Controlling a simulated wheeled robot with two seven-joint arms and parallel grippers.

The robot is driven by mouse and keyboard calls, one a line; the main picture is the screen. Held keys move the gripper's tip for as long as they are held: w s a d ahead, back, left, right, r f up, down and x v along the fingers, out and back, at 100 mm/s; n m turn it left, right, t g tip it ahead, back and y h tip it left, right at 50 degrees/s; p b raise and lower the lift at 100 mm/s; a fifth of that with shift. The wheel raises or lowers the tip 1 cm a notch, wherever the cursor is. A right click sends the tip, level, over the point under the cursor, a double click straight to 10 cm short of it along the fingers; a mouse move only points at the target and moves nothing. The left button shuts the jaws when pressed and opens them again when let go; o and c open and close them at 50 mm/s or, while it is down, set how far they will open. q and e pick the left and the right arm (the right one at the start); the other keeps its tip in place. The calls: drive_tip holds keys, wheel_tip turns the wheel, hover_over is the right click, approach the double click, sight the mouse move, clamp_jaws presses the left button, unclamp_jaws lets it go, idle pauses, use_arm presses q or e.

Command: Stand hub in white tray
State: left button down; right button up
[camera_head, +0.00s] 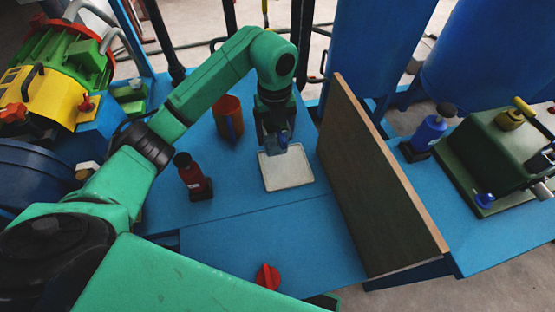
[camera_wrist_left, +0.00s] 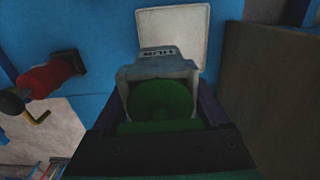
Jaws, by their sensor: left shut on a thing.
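The hub (camera_head: 279,142) is a small grey-blue block. In the left wrist view the hub (camera_wrist_left: 160,62) shows a label reading HUB and a round green face. My left gripper (camera_head: 272,128) points down and is shut on the hub, with its fingers (camera_wrist_left: 160,112) on either side. The white tray (camera_head: 290,176) lies flat on the blue table. The hub is at the tray's back edge in the head view; whether it touches the tray I cannot tell. The tray (camera_wrist_left: 204,22) also shows beyond the hub in the left wrist view. My right gripper is not in view.
A red knob-like part (camera_head: 267,277) lies near the front. The table (camera_head: 265,225) in front of the tray is clear.

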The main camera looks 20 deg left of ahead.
use_arm(q)
wheel_tip(320, 180, down, 11)
drive_tip(key=shift+w+r, duration=0.1)
unclamp_jaws()
drive_tip(key=shift+f, duration=0.2)
wheel_tip(320, 180, up, 12)
drive_tip(key=shift+r, duration=0.2)
idle(0.3)
